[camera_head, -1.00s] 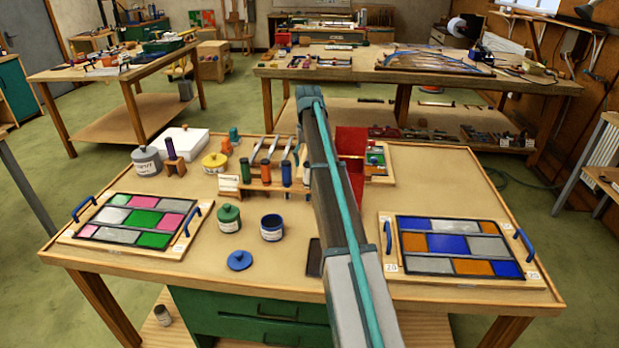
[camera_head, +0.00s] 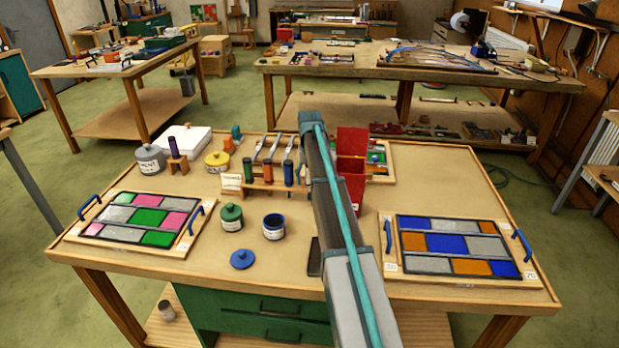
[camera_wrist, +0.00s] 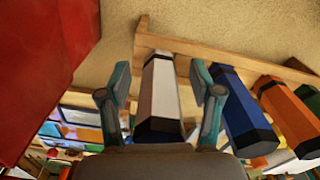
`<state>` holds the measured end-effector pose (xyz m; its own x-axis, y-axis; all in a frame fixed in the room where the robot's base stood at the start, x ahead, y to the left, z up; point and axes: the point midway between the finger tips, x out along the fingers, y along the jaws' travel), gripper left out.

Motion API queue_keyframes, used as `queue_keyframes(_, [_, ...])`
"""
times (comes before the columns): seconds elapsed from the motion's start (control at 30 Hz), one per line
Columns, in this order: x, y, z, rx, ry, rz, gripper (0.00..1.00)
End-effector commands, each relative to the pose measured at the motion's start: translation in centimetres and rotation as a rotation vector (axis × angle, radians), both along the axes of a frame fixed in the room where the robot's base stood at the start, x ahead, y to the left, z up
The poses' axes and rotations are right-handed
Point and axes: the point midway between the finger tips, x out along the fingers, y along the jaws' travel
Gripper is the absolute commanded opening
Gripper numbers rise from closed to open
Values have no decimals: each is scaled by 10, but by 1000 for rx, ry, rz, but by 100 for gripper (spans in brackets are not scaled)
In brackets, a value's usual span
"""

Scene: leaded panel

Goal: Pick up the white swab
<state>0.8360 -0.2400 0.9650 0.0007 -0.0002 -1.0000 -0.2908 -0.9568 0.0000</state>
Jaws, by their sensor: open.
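The white swab (camera_wrist: 160,95) has black ends and stands in a wooden rack (camera_wrist: 205,55) in the wrist view. My gripper (camera_wrist: 160,83) is open, with one teal finger on each side of the white swab and a visible gap to it on both sides. The blue swab (camera_wrist: 240,112) stands close beside the right finger. In the head view the rack (camera_head: 262,187) shows at the table's middle. My arm covers its right end and hides my gripper there, and the white swab cannot be clearly made out.
Orange (camera_wrist: 288,112) and green (camera_wrist: 300,105) swabs stand further right in the rack. A red box (camera_head: 351,165) stands close by; a red surface (camera_wrist: 45,60) fills the wrist view's left side. Glass panels (camera_head: 453,245) lie on the table, with jars (camera_head: 231,217) in front of the rack.

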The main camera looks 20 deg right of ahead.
Motion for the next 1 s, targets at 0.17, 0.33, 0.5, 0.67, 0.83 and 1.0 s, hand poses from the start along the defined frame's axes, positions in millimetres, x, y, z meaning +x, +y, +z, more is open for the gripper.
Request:
queue_keyframes(0.17, [0, 0, 0, 0, 0, 0, 38])
queue_keyframes(0.33, [0, 0, 0, 0, 1, 0, 9])
queue_keyframes(0.5, [0, 0, 0, 0, 1, 0, 5])
queue_keyframes(0.67, [0, 0, 4, 0, 0, 0, 5])
queue_keyframes(0.83, [1, 0, 21, -1, -2, 0, 5])
queue_keyframes(1.0, [1, 0, 52, -1, -2, 0, 5])
